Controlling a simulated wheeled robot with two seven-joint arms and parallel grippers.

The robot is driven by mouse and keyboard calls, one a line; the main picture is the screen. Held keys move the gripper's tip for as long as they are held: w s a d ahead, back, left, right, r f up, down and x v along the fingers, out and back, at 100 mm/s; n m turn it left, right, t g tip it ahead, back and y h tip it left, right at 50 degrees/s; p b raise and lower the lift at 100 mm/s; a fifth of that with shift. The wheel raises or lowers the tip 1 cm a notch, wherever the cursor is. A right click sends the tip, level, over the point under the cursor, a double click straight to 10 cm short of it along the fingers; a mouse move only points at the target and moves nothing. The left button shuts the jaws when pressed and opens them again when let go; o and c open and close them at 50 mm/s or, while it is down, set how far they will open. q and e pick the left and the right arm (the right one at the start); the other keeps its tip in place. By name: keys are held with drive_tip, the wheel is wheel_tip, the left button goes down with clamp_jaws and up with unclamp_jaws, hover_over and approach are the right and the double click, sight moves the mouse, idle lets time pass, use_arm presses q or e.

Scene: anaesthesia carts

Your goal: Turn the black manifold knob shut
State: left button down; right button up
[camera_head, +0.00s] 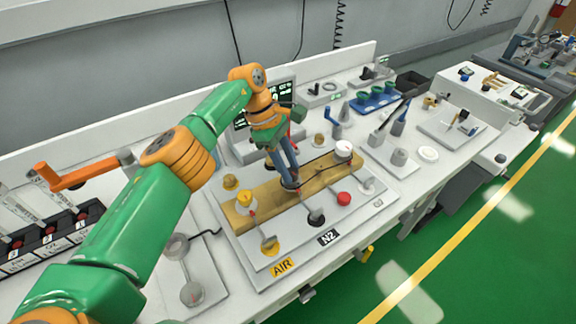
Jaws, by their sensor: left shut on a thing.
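The manifold (268,206) is a tan bar on a light plate on the bench, with plates marked AIR (281,268) and N2 (328,237) in front. A yellow knob (245,201) stands at its left and a white knob (343,149) at its right. My left gripper (289,181) reaches down to the middle of the bar, between these knobs. Its fingers are shut on the black knob, which is mostly hidden by them; only dark parts show at the fingertips. How far the knob is turned cannot be told. My right gripper is not in view.
A screen unit stands behind the arm. A blue rack (376,101) with green cups is farther back. An orange lever (78,178) rises at left.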

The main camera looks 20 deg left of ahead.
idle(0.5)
use_arm(q)
drive_tip(key=c, duration=0.5)
unclamp_jaws()
drive_tip(key=shift+d, duration=0.1)
